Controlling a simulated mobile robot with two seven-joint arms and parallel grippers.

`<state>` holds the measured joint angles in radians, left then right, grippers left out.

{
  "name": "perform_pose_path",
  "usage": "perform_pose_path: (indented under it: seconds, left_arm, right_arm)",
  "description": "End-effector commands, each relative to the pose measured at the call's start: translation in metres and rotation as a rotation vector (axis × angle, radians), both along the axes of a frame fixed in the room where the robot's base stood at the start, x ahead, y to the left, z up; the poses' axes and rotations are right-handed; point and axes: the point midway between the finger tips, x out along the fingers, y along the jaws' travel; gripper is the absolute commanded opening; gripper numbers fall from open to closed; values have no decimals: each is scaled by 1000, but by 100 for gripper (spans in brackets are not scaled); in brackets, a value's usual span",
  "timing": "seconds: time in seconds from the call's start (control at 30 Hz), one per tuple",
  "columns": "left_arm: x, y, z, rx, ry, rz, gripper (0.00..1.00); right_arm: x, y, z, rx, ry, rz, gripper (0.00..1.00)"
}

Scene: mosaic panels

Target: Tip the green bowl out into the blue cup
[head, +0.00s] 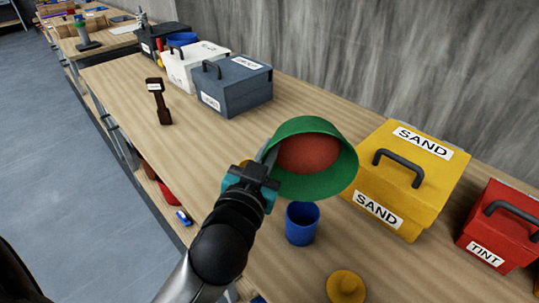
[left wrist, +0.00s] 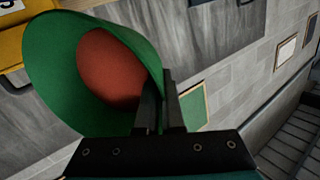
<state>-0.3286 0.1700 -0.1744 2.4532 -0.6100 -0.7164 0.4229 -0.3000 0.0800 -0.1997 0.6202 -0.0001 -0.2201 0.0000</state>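The green bowl (head: 345,172) is held up above the workbench, tilted, with its opening facing the head camera. Reddish-brown contents (head: 308,153) are inside it; they also show in the left wrist view (left wrist: 112,70). My left gripper (head: 268,165) is shut on the bowl's rim at its left side; its fingers pinch the rim in the left wrist view (left wrist: 160,105). The blue cup (head: 302,226) stands upright on the bench, just below the bowl in the head view. I cannot see to its bottom. My right gripper is not in view.
A yellow SAND box (head: 425,185) stands right of the bowl, with a red TINT box (head: 505,225) beyond. A mustard-coloured knobbed object (head: 346,287) is near the cup.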

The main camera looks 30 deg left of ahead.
Motion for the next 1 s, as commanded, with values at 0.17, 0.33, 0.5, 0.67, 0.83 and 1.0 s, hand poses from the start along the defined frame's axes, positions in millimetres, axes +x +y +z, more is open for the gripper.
perform_pose_path:
  seconds: [0.17,0.33,0.5,0.67,0.83,1.0]
  left_arm:
    - [-4,-2,-2,15,-41,-1,0]
    - [-8,-3,-3,34,-82,2,0]
    - [-13,-5,-2,59,-137,3,0]
    - [-19,-7,-3,84,-194,5,0]
    - [-26,-11,-2,118,-262,4,0]
    - [-30,-12,0,137,-305,4,0]
  right_arm:
    - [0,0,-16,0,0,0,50]
    - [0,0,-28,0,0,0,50]
    - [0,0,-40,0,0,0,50]
    - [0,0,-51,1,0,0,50]
    - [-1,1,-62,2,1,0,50]
    - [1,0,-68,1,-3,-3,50]
